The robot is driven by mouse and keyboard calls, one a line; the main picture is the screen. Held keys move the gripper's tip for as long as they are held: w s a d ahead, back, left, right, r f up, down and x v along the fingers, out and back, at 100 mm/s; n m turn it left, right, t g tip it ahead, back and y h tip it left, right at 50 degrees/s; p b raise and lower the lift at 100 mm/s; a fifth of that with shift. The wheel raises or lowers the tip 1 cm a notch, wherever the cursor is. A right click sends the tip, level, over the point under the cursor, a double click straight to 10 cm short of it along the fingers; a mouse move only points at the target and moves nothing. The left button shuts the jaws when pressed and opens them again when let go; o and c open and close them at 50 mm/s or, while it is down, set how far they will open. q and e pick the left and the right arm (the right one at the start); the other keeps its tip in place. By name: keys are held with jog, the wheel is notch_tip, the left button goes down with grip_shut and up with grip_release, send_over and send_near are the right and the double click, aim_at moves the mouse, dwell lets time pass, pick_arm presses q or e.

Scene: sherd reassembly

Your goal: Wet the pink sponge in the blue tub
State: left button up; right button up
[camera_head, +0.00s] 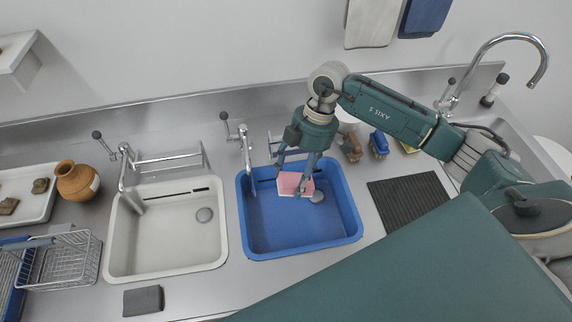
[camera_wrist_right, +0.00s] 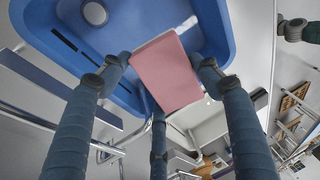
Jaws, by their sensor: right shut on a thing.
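The pink sponge (camera_head: 294,183) is in the fingers of my right gripper (camera_head: 296,176), over the blue tub (camera_head: 306,237) in the head view. Its top is pink and a paler layer shows below. In the right wrist view the sponge (camera_wrist_right: 165,72) sits between the fingers of my right gripper (camera_wrist_right: 165,85), with the blue tub (camera_wrist_right: 215,25) behind it. I cannot tell whether the sponge touches the tub's floor or any water. My left gripper is not in view.
A white basin (camera_head: 165,258) stands left of the tub, with taps (camera_head: 243,145) behind both. A dark ribbed mat (camera_head: 408,203) lies right of the tub.

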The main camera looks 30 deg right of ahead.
jog(key=shift+s+d+f+b, duration=0.35)
jog(key=shift+d+f+b, duration=0.15)
jog(key=shift+f+b, duration=0.55)
jog(key=shift+f, duration=0.15)
jog(key=shift+w+a+f+b, duration=0.1)
jog(key=shift+f+b, duration=1.6)
jog(key=shift+f, duration=0.95)
jog(key=shift+w+a+f+b, duration=0.1)
jog(key=shift+f+b, duration=1.55)
jog(key=shift+f, duration=0.95)
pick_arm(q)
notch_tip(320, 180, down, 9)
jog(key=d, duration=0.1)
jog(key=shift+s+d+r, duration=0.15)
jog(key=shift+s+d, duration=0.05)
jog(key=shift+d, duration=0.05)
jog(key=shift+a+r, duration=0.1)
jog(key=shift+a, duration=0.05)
pick_arm(e)
jog(key=shift+r, duration=0.15)
pick_arm(q)
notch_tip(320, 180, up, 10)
jog(key=p, duration=1)
pick_arm(e)
notch_tip(320, 180, up, 11)
jog(key=shift+s+f, duration=0.1)
